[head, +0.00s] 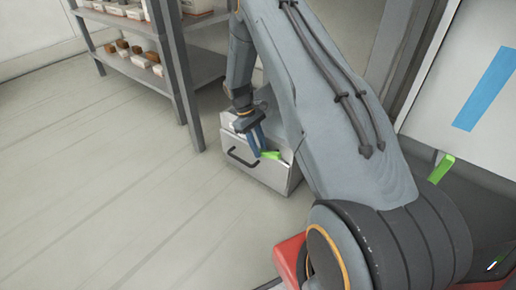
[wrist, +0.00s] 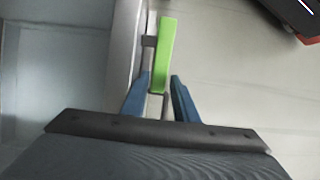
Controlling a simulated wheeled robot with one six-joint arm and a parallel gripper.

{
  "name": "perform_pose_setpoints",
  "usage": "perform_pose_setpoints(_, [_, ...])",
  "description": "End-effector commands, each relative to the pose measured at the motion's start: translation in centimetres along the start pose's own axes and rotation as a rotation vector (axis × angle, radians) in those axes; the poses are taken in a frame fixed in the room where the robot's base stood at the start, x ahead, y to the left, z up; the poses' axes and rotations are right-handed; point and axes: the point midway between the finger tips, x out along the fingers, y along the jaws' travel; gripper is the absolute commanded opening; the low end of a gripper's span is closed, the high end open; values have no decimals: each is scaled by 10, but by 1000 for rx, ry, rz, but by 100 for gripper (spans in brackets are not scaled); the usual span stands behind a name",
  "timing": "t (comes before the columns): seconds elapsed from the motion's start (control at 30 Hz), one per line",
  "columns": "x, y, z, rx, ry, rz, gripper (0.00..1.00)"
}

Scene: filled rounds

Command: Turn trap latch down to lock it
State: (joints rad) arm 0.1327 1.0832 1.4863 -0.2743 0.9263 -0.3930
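The trap is a pale grey metal box (head: 268,172) on the floor, with a dark handle (head: 241,158) on its front. Its bright green latch (head: 271,155) sits at the front, beside my gripper. In the wrist view the latch (wrist: 166,55) is a green bar pointing away from my gripper, along the box's edge. My gripper (head: 254,140) has blue fingers and reaches down to the box. In the wrist view my gripper (wrist: 160,77) has its fingers apart, one on each side of the latch's near end. I cannot tell whether either finger touches it.
A grey shelf rack (head: 180,75) with small boxes of brown items stands left of the trap. A white panel with a blue stripe (head: 485,88) is at the right. The wooden floor (head: 100,190) at the left and front is clear.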

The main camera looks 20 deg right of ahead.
Motion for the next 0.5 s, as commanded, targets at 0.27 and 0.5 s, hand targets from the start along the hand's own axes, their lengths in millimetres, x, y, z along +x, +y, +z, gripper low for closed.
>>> perform_pose_setpoints(0.27, [-32, 0, 1, 0, 2, 2, 27])
perform_pose_setpoints(0.5, [-67, -1, 1, -1, 1, 1, 27])
